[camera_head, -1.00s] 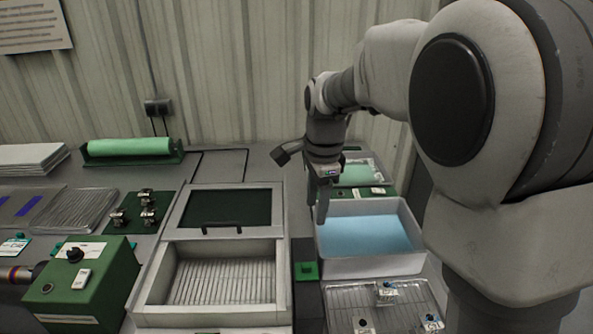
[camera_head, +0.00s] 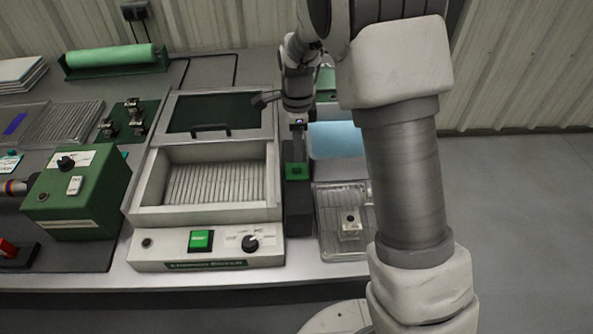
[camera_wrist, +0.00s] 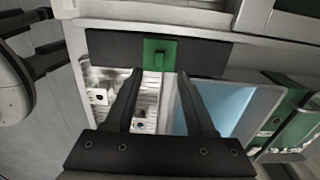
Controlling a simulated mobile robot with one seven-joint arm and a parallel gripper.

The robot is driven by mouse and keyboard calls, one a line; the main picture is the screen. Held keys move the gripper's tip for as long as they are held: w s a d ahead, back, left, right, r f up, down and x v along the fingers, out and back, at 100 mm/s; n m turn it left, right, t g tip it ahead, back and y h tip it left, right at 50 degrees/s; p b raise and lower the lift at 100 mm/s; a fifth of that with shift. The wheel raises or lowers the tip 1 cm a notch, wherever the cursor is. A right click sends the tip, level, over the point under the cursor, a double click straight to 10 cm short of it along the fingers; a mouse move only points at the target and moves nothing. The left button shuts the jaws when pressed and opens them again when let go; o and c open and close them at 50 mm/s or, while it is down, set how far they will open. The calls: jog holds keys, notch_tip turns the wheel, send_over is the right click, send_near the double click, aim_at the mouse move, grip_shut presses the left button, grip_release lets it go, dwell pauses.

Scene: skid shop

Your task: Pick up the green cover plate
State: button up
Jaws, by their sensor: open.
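The green cover plate (camera_head: 297,171) is a small green square with a raised tab. It lies on a dark narrow block right of the white exposure box. In the wrist view the plate (camera_wrist: 160,53) shows on the dark block (camera_wrist: 105,50), just beyond my fingertips. My gripper (camera_wrist: 158,74) is open and empty, its two dark fingers spread to either side of the plate's line. In the head view my gripper (camera_head: 298,128) hangs pointing down just above and behind the plate. I cannot tell the exact height gap.
The white box (camera_head: 150,185) with a ribbed bed and dark-windowed lid (camera_head: 212,112) stands left. A tray with blue liquid (camera_head: 336,139) and a ribbed clear tray (camera_head: 330,215) with small parts sit right of the block. A green control box (camera_head: 75,200) stands further left.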

aim_at(298, 165)
jog(key=shift+d+f+b, duration=0.15)
jog(key=shift+f+b, duration=0.2)
jog(key=shift+f, duration=2.65)
grip_shut()
